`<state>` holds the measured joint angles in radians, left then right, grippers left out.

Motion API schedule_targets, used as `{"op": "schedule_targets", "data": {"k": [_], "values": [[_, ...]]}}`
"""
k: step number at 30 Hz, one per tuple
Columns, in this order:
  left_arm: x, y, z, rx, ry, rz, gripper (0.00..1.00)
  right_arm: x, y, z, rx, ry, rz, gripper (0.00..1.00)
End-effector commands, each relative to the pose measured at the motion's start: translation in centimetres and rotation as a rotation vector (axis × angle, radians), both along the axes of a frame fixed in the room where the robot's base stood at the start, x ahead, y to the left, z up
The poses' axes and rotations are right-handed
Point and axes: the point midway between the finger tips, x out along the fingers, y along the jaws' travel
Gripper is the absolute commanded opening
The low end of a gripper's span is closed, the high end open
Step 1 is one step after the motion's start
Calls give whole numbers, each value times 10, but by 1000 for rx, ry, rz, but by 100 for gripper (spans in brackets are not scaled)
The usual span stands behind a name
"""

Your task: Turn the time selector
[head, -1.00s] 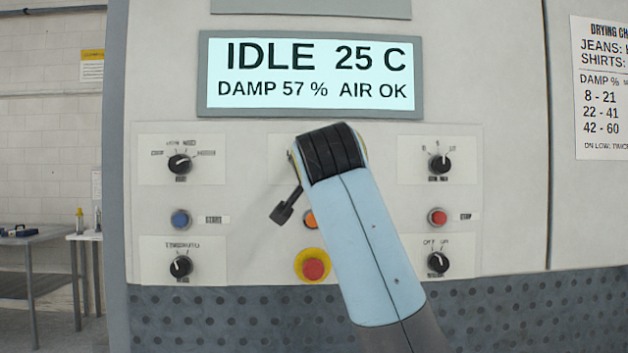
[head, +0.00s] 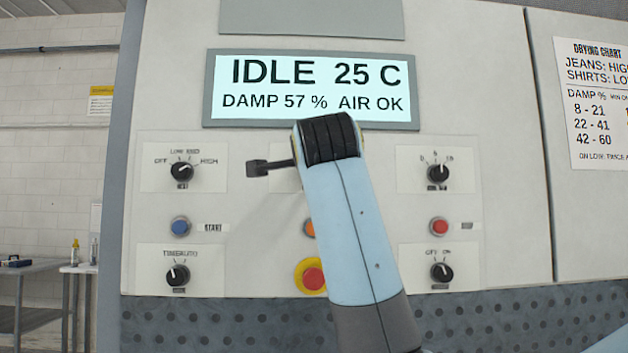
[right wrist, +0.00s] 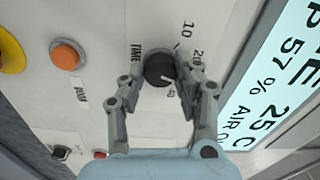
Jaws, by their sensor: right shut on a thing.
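The time selector (right wrist: 157,67) is a round black knob beside the word TIME in the right wrist view, with 10, 20 and 40 marks around it. My right gripper (right wrist: 159,76) has one finger on each side of the knob and is shut on it. The knob's white pointer line faces the 40 mark side. In the head view my right arm covers the time selector, and the gripper's fingertips are hidden behind the wrist. My left gripper is in neither view.
The display (head: 312,88) reads IDLE 25 C, DAMP 57 %, AIR OK. Other knobs flank the arm. The blue START button (head: 180,227), red button (head: 439,227), orange button (right wrist: 67,55) and red stop button on yellow (head: 313,277) are close by.

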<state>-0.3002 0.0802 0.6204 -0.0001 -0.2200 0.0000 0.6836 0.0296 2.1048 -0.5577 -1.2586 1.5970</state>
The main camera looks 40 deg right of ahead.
Motion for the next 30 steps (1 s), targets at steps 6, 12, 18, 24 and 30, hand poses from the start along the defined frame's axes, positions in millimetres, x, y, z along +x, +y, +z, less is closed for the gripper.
{"op": "schedule_targets", "data": {"k": [6, 12, 18, 24, 30], "values": [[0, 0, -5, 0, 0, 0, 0, 0, 0, 0, 42, -26, 0, 0], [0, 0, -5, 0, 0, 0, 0, 0, 0, 0, 51, -30, 0, 0], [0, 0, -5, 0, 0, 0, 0, 0, 0, 0, 51, -30, 0, 0], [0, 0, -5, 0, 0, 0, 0, 0, 0, 0, 50, -29, 0, 49], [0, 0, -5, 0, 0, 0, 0, 0, 0, 0, 50, -29, 0, 55]]}}
